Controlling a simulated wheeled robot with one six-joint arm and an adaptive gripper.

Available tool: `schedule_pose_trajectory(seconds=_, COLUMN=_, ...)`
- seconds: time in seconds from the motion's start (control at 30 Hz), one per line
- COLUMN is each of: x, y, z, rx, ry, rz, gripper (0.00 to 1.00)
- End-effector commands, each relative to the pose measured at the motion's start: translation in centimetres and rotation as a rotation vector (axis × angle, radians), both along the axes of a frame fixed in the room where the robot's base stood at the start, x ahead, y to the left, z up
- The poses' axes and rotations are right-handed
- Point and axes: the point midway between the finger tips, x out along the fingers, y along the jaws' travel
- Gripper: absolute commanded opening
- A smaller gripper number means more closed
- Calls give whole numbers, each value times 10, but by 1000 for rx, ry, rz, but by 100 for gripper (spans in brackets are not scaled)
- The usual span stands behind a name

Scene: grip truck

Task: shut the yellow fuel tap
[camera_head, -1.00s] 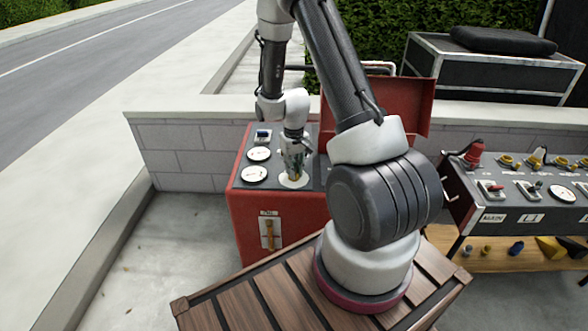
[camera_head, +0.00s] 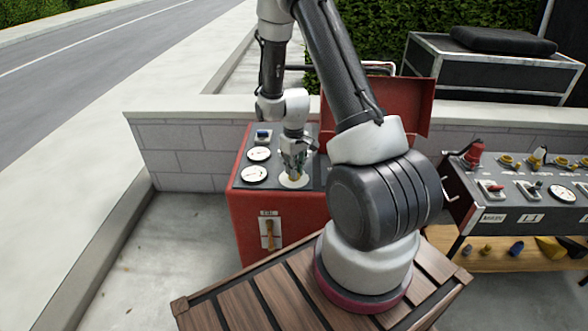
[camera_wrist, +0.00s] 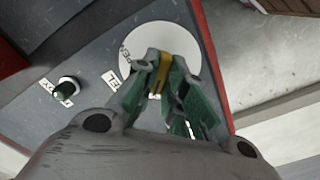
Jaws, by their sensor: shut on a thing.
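The yellow fuel tap (camera_wrist: 163,72) stands on a round white dial plate (camera_wrist: 150,40) on the grey top of the red generator box (camera_head: 245,215). In the wrist view its yellow handle sits between the green fingertips of my gripper (camera_wrist: 162,78). My gripper (camera_head: 294,170) points down over the white plate in the head view and is shut on the tap. The fingers hide most of the tap, and I cannot tell its exact position from the partly covered lettering on the plate.
Two round gauges (camera_head: 256,172) and a small switch (camera_head: 263,135) lie left of the gripper. A raised red lid (camera_head: 390,105) stands behind. A brown lever (camera_head: 269,235) is on the box front.

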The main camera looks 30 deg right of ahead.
Motion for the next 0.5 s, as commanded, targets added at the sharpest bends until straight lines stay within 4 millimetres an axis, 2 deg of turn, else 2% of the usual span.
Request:
schedule_pose_trajectory(seconds=0.03, x=1, y=0, z=0, rx=-1, ry=-1, rz=1, gripper=0)
schedule_pose_trajectory(seconds=0.07, x=1, y=0, z=0, rx=-1, ry=-1, rz=0, gripper=16)
schedule_pose_trajectory(seconds=0.17, x=1, y=0, z=0, rx=-1, ry=-1, rz=0, gripper=34)
schedule_pose_trajectory(seconds=0.5, x=0, y=0, z=2, rx=0, ry=-1, rz=-1, gripper=34)
